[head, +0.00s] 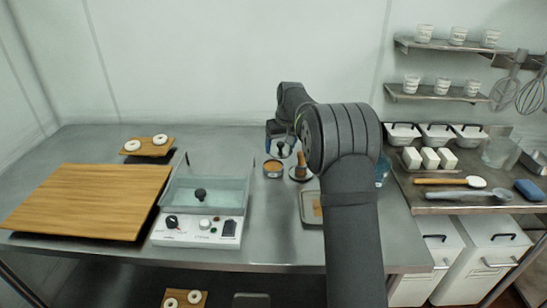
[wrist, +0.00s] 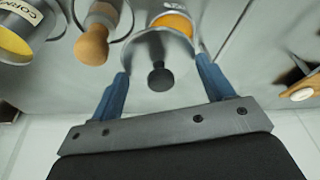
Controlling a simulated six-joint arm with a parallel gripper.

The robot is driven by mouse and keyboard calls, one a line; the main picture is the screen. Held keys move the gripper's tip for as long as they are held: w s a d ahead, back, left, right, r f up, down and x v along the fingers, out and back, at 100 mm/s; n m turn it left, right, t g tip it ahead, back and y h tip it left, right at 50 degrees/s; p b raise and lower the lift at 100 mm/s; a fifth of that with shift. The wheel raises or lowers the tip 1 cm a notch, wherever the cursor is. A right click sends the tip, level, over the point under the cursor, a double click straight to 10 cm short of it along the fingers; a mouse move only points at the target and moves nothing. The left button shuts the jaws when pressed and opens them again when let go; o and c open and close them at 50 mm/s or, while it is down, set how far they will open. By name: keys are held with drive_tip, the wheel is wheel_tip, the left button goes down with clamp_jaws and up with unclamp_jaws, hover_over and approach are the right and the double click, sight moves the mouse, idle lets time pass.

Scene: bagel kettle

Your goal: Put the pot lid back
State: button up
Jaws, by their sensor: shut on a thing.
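A round metal lid (wrist: 150,48) with a black knob (wrist: 160,77) sits between the blue fingers of my gripper (wrist: 162,66) in the wrist view. My gripper is shut on the lid, with a finger at each side of it. In the head view, my gripper (head: 280,141) is above the back middle of the steel table, and the lid is small and mostly hidden there. A round pot with orange contents (wrist: 173,22) shows just beyond the lid in the wrist view. I cannot tell whether the lid touches it.
A small labelled tub (head: 273,170) and a wooden-handled tool (head: 301,168) stand below my gripper. A clear-walled cooker (head: 178,195) with a black knob is to the left, beside a wooden board (head: 90,200). My arm hides part of a tray (head: 309,208).

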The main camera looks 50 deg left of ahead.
sight(273, 148)
drive_tip(key=shift+s+a+f, duration=0.3)
drive_tip(key=shift+a+f, duration=0.15)
drive_tip(key=shift+a, duration=0.15)
drive_tip(key=shift+s+a+f, duration=0.3)
drive_tip(key=shift+a+f, duration=0.1)
drive_tip(key=shift+a, duration=0.2)
drive_tip(key=shift+f, duration=2)
drive_tip(key=shift+f, duration=0.1)
drive_tip(key=shift+f, duration=0.25)
drive_tip(key=o, duration=1)
drive_tip(key=shift+o, duration=0.2)
drive_tip(key=v, duration=1.2)
drive_tip(key=shift+r, duration=0.4)
